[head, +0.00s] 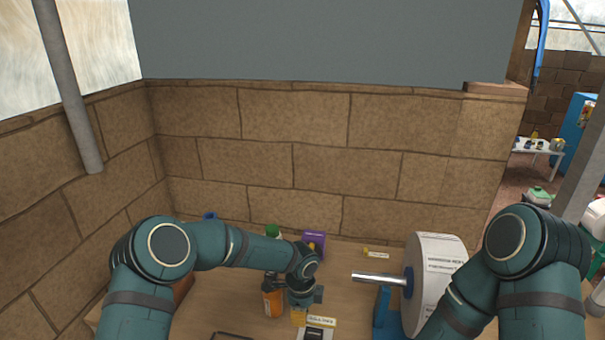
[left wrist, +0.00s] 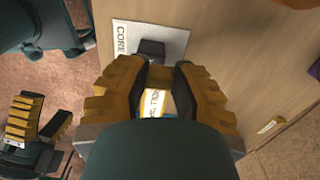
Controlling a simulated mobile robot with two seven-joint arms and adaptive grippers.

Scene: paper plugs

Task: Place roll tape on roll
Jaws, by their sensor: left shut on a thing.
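My left gripper (head: 299,317) is over the table, left of the roll, pointing down. In the left wrist view its yellow fingers (left wrist: 160,76) are shut on a small tan piece, apparently the roll tape (left wrist: 159,74). A white label with partly hidden lettering (left wrist: 155,103) shows below it between the fingers. The large white roll (head: 440,265), with printed text, stands upright on a blue stand (head: 384,312) with a metal rod (head: 378,278) pointing left. My right gripper (left wrist: 45,118) shows in the left wrist view, open and empty; the head view does not show it.
A white sheet marked CORE (left wrist: 150,42) with a dark block lies by the left gripper. An orange bottle (head: 272,300), a green-capped bottle (head: 272,231) and a purple box (head: 313,241) stand nearby. A yellow label (head: 377,252) lies behind the rod. A brick wall closes the back.

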